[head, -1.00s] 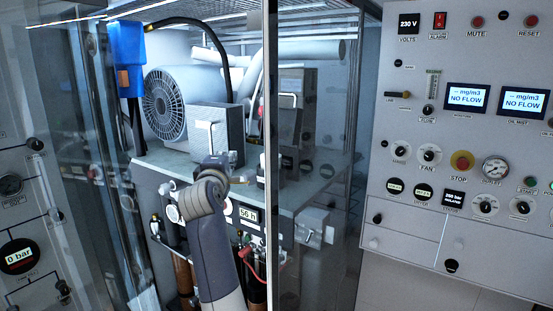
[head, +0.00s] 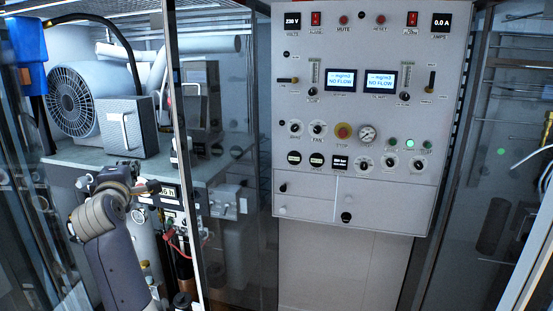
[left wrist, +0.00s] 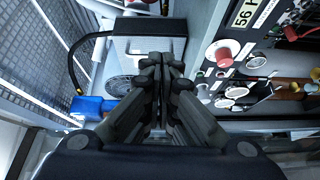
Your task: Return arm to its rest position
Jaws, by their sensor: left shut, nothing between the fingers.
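My left arm reaches up from the bottom left of the head view, in front of the compressor cabinet. My left gripper (head: 150,187) is at its far end, small and partly hidden by the wrist. In the left wrist view the left gripper (left wrist: 160,68) has its dark fingers together with nothing between them. It points at the machine's front, between a grey box with a handle (left wrist: 148,48) and the panel with a red knob (left wrist: 223,53). I cannot tell whether the fingertips touch anything. My right gripper does not show.
The control panel (head: 360,215) with displays and knobs fills the middle of the head view. A glass pane with a metal frame edge (head: 180,150) stands just right of my left arm. A blue unit (head: 24,45) and a fan housing (head: 75,102) are at the left.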

